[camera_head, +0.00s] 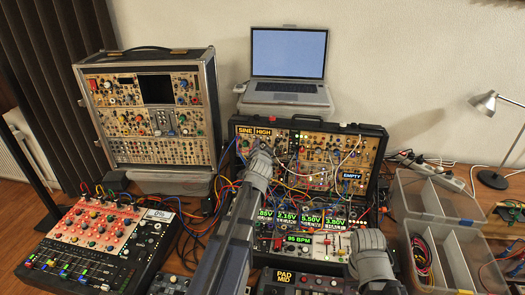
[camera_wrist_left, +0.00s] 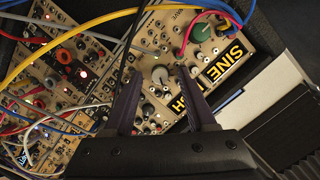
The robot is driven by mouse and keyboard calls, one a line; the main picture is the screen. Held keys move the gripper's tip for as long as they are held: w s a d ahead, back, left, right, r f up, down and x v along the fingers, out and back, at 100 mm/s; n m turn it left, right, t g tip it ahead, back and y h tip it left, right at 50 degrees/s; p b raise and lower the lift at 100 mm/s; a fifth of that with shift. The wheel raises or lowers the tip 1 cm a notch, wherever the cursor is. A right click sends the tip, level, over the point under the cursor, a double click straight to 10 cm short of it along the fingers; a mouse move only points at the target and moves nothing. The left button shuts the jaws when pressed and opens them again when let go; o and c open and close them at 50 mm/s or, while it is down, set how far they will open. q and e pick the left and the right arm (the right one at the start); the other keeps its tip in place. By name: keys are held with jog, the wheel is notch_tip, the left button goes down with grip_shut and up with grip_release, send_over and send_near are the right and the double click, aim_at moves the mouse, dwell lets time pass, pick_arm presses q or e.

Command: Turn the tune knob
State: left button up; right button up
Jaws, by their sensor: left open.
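The synth case (camera_head: 384,140) stands open on the table, its upper rows full of knobs and patch cables. My left gripper (camera_wrist_left: 159,76) is at the panel just below these labels, fingers apart. In the left wrist view a grey knob (camera_wrist_left: 160,74) shows between the fingertips; I cannot tell whether they touch it. A larger green knob (camera_wrist_left: 200,32) sits beyond, beside the SINE label. No lettering naming the tune knob is readable. My right gripper does not show.
Patch cables (camera_wrist_left: 70,42) cross the panel left of my left gripper. A second synth case (camera_head: 150,125) stands at the left, a red mixer (camera_head: 92,235) in front of it. A laptop (camera_head: 289,60) is behind. Clear bins (camera_head: 432,205) are at the right.

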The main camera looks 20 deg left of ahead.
pick_arm(q)
jog(key=shift+c, duration=0.3)
grip_shut()
dwell(0.3)
